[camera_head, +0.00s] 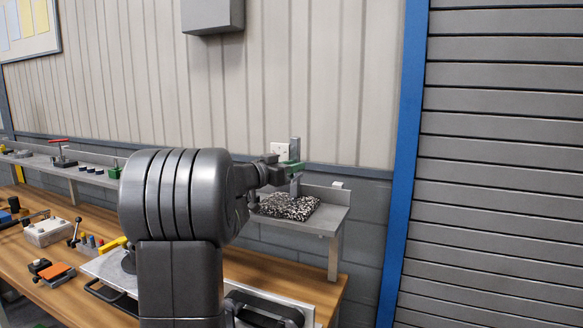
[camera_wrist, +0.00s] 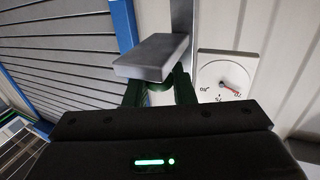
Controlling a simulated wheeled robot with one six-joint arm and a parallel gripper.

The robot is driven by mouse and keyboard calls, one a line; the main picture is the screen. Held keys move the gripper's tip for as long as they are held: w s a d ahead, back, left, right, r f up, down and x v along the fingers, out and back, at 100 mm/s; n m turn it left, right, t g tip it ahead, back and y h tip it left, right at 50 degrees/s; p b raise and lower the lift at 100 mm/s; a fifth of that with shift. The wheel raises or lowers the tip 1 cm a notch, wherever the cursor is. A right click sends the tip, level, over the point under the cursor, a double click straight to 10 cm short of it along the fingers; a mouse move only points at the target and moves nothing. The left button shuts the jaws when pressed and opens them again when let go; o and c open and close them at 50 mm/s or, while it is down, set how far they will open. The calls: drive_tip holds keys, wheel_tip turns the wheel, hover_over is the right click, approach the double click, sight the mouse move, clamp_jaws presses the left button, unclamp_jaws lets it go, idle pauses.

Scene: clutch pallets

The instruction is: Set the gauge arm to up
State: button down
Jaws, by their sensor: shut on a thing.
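The gauge stand has a grey upright post (camera_head: 295,146) on a black-and-white speckled base (camera_head: 288,207), which sits on the shelf at the right end. My gripper (camera_head: 289,165), with green fingers, is at the post, well above the base and below the post's top. In the wrist view, the green fingers of my gripper (camera_wrist: 160,92) are shut on the gauge arm (camera_wrist: 150,58), which shows as a grey block in front of the post (camera_wrist: 183,18). My gripper hides part of the gauge arm in the head view.
A white square dial (camera_wrist: 225,75) is behind the post, on the wall. The grey shelf (camera_head: 320,222) stands above a wooden bench (camera_head: 265,267). Several tools lie on the bench and shelf at left. A grey roller shutter (camera_head: 500,170) stands right of a blue frame.

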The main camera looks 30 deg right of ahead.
drive_tip(key=shift+r+b, duration=0.8)
drive_tip(key=shift+b, duration=0.25)
drive_tip(key=shift+r, duration=0.55)
drive_tip(key=c, duration=1.6)
unclamp_jaws()
drive_tip(key=shift+r, duration=0.1)
drive_tip(key=shift+o, duration=0.2)
drive_tip(key=shift+a, duration=0.1)
drive_tip(key=shift+s+a+f, duration=0.1)
drive_tip(key=shift+a+f, duration=0.1)
drive_tip(key=shift+a, duration=0.05)
drive_tip(key=b+v, duration=0.4)
drive_tip(key=v, duration=0.9)
drive_tip(key=shift+r, duration=0.15)
drive_tip(key=shift+s, duration=0.1)
